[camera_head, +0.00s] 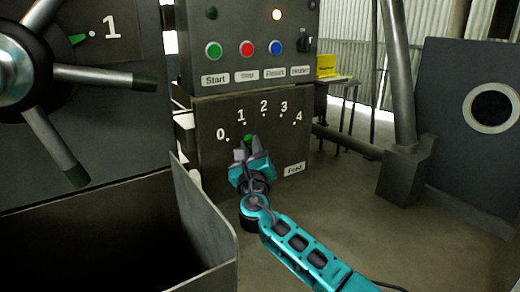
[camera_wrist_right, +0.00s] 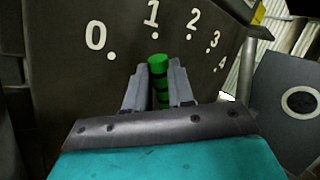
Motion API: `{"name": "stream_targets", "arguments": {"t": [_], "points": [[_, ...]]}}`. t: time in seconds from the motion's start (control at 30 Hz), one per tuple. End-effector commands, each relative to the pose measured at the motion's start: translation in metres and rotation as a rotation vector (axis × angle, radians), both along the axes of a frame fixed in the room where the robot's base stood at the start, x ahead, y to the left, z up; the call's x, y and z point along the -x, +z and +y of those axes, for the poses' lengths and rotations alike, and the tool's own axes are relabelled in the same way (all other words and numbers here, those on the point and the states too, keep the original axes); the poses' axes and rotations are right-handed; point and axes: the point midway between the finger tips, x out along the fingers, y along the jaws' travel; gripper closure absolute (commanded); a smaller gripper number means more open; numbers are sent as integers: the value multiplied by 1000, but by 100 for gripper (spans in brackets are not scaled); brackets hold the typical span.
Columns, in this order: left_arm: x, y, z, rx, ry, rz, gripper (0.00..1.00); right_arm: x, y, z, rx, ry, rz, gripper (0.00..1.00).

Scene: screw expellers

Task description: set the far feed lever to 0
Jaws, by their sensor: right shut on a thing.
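The feed lever (camera_head: 249,140) has a green grip and stands in front of the dark Feed panel (camera_head: 215,168), which carries a dotted scale from 0 to 4. My right gripper (camera_head: 248,155) is shut on the lever. In the right wrist view, the green lever (camera_wrist_right: 158,80) shows between the two fingers of my right gripper (camera_wrist_right: 160,85), its tip just below the dot of the 1. The 0 mark (camera_wrist_right: 97,36) lies to the left of it. The lever's base is hidden behind the gripper. My left gripper is not in view.
Above the scale is a control box with green, red and blue buttons (camera_head: 247,49). At the left are a spoked handwheel (camera_head: 50,70) and an open dark bin (camera_head: 205,215). A dark post (camera_head: 402,170) stands to the right.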

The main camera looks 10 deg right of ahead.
Motion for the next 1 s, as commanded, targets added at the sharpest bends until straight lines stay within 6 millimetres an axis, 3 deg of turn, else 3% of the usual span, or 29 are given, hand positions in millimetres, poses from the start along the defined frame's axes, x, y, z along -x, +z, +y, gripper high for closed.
{"name": "stream_targets", "arguments": {"t": [0.13,0.4,0.97,1.0], "points": [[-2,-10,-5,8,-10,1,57,3,-13,9,97,0,-35,100],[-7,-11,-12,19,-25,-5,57,7,-21,20,201,0,-73,100],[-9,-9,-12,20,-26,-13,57,8,-23,23,239,0,-84,100],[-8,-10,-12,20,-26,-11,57,8,-24,23,239,1,-83,76]]}}
